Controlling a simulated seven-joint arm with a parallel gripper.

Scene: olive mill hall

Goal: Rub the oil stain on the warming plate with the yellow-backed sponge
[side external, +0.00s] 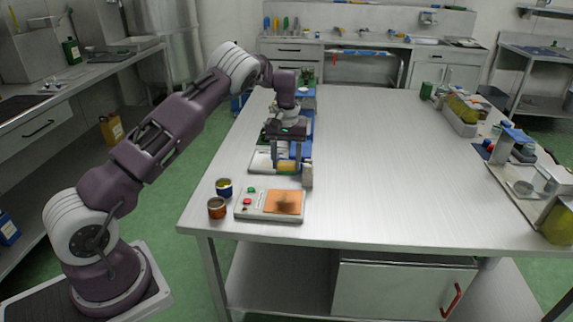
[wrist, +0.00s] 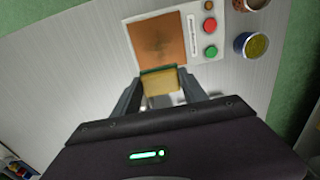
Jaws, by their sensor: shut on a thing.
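My gripper (side external: 288,164) is shut on the yellow-backed sponge (side external: 286,167). In the wrist view the sponge (wrist: 160,84) sits between my two fingers (wrist: 160,92), with a dark green edge on its far side. The warming plate (side external: 252,210) is a pale box with a copper-coloured top, near the table's front left corner. It also shows in the wrist view (wrist: 197,49). The oil stain (wrist: 158,43) is a dark smudge on the copper top, and it shows in the side view too (side external: 286,205). My gripper is above and behind the plate, apart from the stain.
Two open tins, one blue (side external: 224,188) and one orange-brown (side external: 217,208), stand left of the plate. A small pale bottle (side external: 307,175) stands close to the right of my gripper. A tray (side external: 259,163) lies behind. The middle of the table (side external: 390,170) is clear.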

